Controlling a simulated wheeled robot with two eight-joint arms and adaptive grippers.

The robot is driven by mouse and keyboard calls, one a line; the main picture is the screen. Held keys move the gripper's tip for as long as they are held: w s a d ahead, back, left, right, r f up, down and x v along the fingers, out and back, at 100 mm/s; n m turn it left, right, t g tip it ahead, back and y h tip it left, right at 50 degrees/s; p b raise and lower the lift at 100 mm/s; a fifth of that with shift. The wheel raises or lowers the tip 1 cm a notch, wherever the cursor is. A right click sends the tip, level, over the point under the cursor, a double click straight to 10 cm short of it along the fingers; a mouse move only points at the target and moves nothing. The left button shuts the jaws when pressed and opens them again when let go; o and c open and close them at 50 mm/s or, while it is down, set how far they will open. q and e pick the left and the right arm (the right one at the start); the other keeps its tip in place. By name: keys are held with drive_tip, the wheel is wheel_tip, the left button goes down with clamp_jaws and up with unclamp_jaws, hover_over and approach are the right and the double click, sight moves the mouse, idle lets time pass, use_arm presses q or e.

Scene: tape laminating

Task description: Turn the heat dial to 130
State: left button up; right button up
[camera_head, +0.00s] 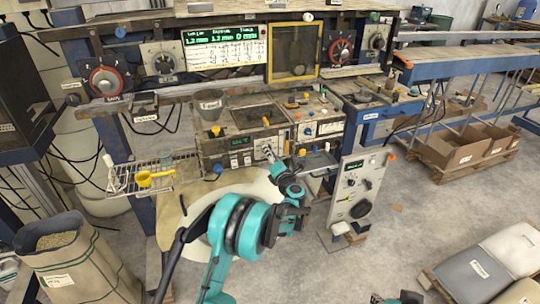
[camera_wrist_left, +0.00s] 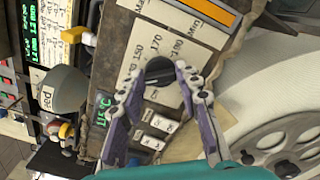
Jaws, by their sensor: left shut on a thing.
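The heat dial (camera_wrist_left: 160,70) is a round black knob on a white scale plate (camera_wrist_left: 178,22) with printed numbers, of which 150, 170 and 180 can be read. In the left wrist view, my left gripper (camera_wrist_left: 162,80) has its two fingertips on either side of the knob, shut on it. The dial's pointer cannot be made out.
Beside the dial are a green display (camera_wrist_left: 102,110), too small to read, and several white buttons (camera_wrist_left: 152,142). A wire rack (camera_head: 140,176) holds a yellow item to the left. A control panel (camera_head: 358,186) stands to the right.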

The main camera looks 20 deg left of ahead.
use_arm(q)
drive_tip(key=shift+m, duration=1.3)
drive_tip(key=o, duration=1.2)
drive_tip(key=shift+w, duration=0.1)
drive_tip(key=shift+c, duration=0.2)
drive_tip(key=v, duration=1.2)
